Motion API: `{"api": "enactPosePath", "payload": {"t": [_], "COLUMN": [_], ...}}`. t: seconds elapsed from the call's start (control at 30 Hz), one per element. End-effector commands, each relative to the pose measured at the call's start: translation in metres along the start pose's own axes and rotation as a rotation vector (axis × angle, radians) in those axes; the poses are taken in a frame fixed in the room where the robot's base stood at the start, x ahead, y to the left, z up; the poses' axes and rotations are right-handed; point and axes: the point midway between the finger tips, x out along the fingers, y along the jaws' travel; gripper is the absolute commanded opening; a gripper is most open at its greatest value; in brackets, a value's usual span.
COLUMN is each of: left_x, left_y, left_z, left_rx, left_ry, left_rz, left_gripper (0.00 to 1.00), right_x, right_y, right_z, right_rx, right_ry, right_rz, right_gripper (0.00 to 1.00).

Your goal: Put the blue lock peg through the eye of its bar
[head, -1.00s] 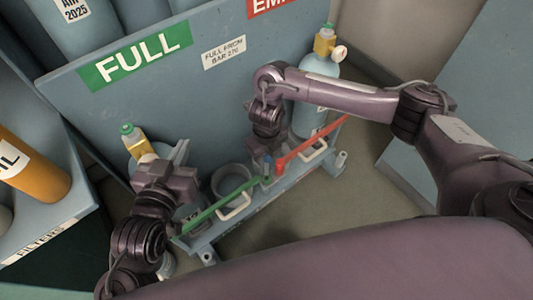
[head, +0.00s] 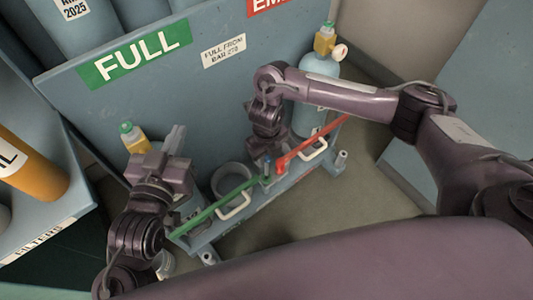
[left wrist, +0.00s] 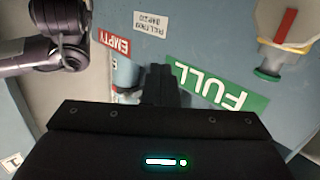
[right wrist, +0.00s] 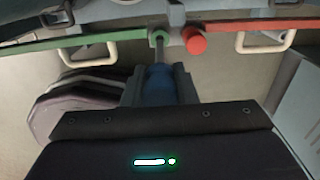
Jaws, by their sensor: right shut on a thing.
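My right gripper (right wrist: 158,85) is shut on the blue lock peg (right wrist: 158,80), whose thin grey shaft points away from the fingers. The shaft's far end meets the inner end of the green bar (right wrist: 85,42), at a small round fitting; I cannot tell whether it is inside the eye. The red bar's (right wrist: 195,41) round end is just right of it. In the head view the peg (head: 267,161) shows below my right gripper (head: 266,150), between the green bar (head: 222,202) and the red bar (head: 315,140). My left gripper (left wrist: 161,82) appears shut and empty, above the rack's left end.
The low blue-grey rack (head: 250,210) has pale loop handles (head: 234,207). Cylinders with yellow valves stand at its left (head: 134,140) and right (head: 318,70). A blue-grey panel with a FULL sign (head: 135,55) stands behind.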

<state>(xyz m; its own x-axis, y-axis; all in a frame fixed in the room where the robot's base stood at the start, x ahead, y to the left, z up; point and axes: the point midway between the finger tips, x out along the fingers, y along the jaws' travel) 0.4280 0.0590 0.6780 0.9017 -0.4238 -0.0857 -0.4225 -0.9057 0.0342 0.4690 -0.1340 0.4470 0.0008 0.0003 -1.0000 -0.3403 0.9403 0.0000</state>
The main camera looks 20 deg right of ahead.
Motion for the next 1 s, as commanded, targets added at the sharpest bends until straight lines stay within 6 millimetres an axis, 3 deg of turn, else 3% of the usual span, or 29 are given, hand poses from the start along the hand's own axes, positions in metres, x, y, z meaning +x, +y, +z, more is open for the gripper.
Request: {"api": "enactPosePath", "payload": {"t": [1.0], "left_x": [0.001], "left_y": [-0.002], "left_z": [-0.031], "left_rx": [0.002], "left_ry": [0.142], "left_rz": [-0.005], "left_gripper": [0.0], "right_x": [0.005], "right_y": [0.0], "right_z": [0.0], "right_rx": [0.0], "right_ry": [0.0], "right_rz": [0.0], "right_gripper": [0.03]}}
